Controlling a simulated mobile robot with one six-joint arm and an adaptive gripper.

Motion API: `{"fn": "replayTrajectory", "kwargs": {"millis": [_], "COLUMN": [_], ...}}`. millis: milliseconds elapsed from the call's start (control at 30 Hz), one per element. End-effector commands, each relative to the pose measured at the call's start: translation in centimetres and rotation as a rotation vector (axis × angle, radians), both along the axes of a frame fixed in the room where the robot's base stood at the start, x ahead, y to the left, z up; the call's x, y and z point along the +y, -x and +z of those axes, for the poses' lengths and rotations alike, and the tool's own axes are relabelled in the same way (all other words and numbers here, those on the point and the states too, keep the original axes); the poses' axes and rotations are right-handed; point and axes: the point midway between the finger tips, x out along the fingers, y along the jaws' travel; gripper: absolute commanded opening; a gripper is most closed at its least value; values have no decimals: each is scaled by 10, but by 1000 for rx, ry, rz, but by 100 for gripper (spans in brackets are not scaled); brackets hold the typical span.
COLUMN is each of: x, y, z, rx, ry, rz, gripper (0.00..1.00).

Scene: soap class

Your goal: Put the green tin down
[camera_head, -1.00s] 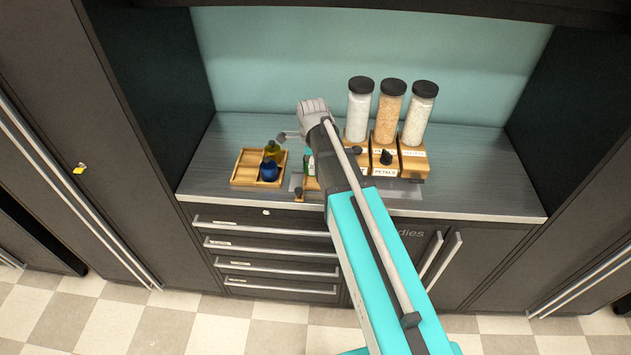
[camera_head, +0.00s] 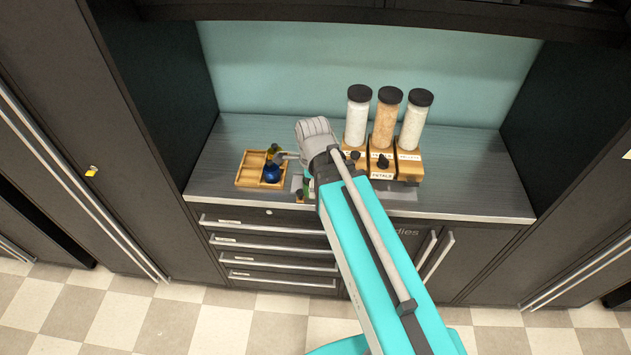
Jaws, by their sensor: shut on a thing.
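My gripper (camera_head: 304,166) is over the front part of the counter, just right of the wooden tray, with its fingers largely hidden behind my own wrist and arm. A small strip of green (camera_head: 306,184), which looks like the green tin, shows below the wrist at the arm's left edge. The gripper is shut on it. Most of the tin is hidden, and I cannot tell whether its base touches the surface below.
A divided wooden tray (camera_head: 248,182) holds a blue bottle (camera_head: 271,173) and an olive bottle (camera_head: 274,151). Its left compartments look empty. The left counter (camera_head: 215,165) is clear.

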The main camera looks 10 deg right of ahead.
Motion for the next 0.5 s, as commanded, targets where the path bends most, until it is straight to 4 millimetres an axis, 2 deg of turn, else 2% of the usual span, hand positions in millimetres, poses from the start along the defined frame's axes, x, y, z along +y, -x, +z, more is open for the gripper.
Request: {"fn": "replayTrajectory", "kwargs": {"millis": [267,500], "x": [-1,-7], "y": [-3,-25], "z": [-2,-13], "rx": [0,0], "ry": [0,0], "rz": [-1,-2], "gripper": [21,21]}}
